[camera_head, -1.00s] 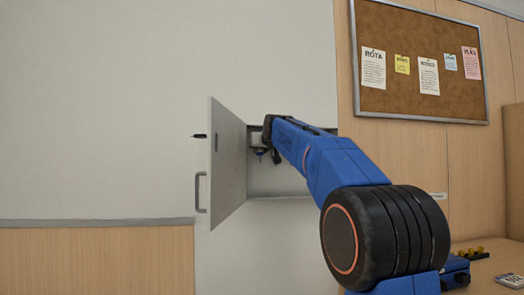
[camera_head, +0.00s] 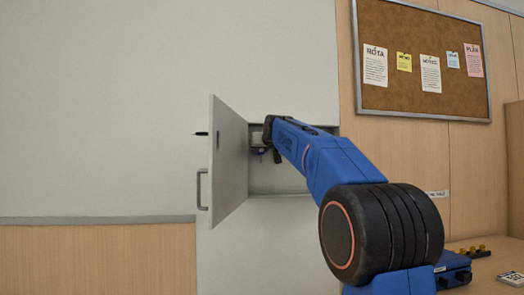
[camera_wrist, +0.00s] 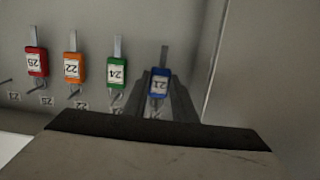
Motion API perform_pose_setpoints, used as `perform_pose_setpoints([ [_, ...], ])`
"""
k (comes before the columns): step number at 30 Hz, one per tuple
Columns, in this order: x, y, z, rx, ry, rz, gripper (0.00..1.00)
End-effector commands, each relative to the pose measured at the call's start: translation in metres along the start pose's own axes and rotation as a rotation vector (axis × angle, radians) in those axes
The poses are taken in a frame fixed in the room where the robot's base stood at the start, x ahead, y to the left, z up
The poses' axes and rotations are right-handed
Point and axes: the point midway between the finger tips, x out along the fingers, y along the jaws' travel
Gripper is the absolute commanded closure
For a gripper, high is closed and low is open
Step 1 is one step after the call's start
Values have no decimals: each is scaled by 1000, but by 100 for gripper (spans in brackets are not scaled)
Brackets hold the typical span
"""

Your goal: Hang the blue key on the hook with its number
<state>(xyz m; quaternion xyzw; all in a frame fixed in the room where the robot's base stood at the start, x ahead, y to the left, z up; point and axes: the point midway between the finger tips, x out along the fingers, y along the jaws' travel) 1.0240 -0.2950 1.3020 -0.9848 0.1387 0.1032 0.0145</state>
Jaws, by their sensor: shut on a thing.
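The blue key (camera_wrist: 158,84) has a blue tag with a white label that appears to read 21, upside down in the wrist view. My gripper (camera_wrist: 160,100) is shut on it, with the dark fingers on either side of the tag. In the head view my gripper (camera_head: 265,142) is inside the open wall cabinet (camera_head: 280,181). In the wrist view an empty hook (camera_wrist: 6,81) stands at the far left, with a label that looks like 21 near it. The blue key is to the right of the hanging keys; whether it touches any hook cannot be told.
A red key (camera_wrist: 37,62), an orange key (camera_wrist: 72,68) and a green key (camera_wrist: 117,72) hang in a row between the empty hook and the blue key. The open cabinet door (camera_head: 229,165) stands close left of my gripper. A cabinet side wall rises at right.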

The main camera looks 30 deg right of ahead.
Motion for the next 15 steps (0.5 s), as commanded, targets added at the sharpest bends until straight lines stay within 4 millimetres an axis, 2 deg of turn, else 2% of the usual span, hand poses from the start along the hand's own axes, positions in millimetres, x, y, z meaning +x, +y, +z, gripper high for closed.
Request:
perform_pose_setpoints([
  [1,0,0,0,0,0,0,97],
  [2,0,0,0,0,0,0,71],
  [4,0,0,0,0,0,0,54],
  [15,-3,0,0,0,0,0,54],
])
